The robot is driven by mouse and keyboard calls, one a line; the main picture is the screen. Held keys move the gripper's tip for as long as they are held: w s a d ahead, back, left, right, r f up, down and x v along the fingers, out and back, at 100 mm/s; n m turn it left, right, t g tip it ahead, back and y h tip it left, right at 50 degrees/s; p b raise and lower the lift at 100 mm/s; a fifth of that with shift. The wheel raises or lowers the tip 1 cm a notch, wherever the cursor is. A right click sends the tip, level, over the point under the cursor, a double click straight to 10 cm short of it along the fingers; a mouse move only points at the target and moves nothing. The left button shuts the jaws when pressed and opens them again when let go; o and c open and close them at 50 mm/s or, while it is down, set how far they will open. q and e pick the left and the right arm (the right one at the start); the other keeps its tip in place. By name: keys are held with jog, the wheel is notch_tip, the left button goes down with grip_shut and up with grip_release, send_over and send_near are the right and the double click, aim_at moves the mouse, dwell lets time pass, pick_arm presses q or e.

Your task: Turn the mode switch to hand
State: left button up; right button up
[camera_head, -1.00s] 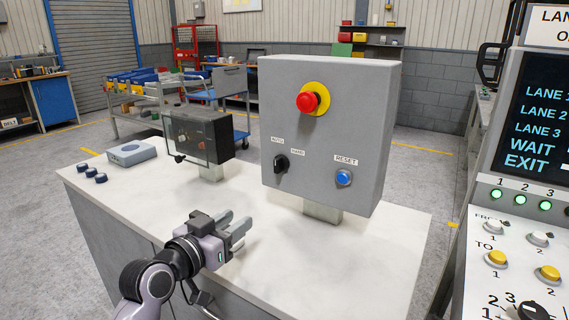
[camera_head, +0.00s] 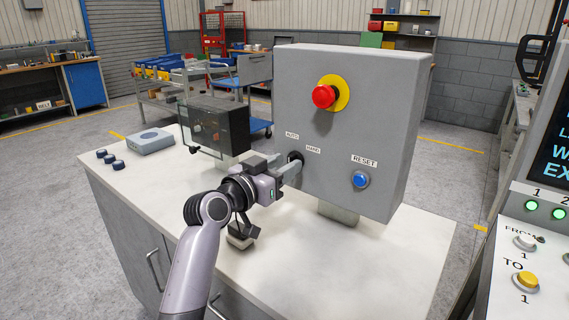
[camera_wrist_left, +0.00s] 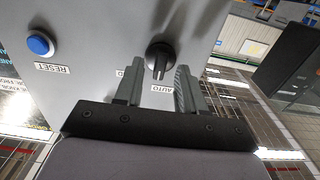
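The mode switch is a black knob (camera_head: 295,157) on the front of the grey control box (camera_head: 375,120), below the AUTO and HAND labels. In the left wrist view the knob (camera_wrist_left: 159,52) has its grip bar pointing at the AUTO label (camera_wrist_left: 160,88); the HAND label is mostly hidden behind a finger. My left gripper (camera_head: 288,169) is at the knob and partly covers it in the head view. In the wrist view the left gripper (camera_wrist_left: 159,72) is open, one finger on each side of the grip bar, with gaps visible. My right gripper is out of view.
A red emergency button (camera_head: 324,97) sits above the switch, and a blue RESET button (camera_head: 360,179) to its right. A dark clear-fronted box (camera_head: 220,125) stands close to the left of my gripper. The white bench top (camera_head: 330,265) is clear in front.

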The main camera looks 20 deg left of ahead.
pick_arm(q)
jog(key=shift+w+d, duration=0.15)
jog(key=shift+w, duration=0.2)
grip_shut()
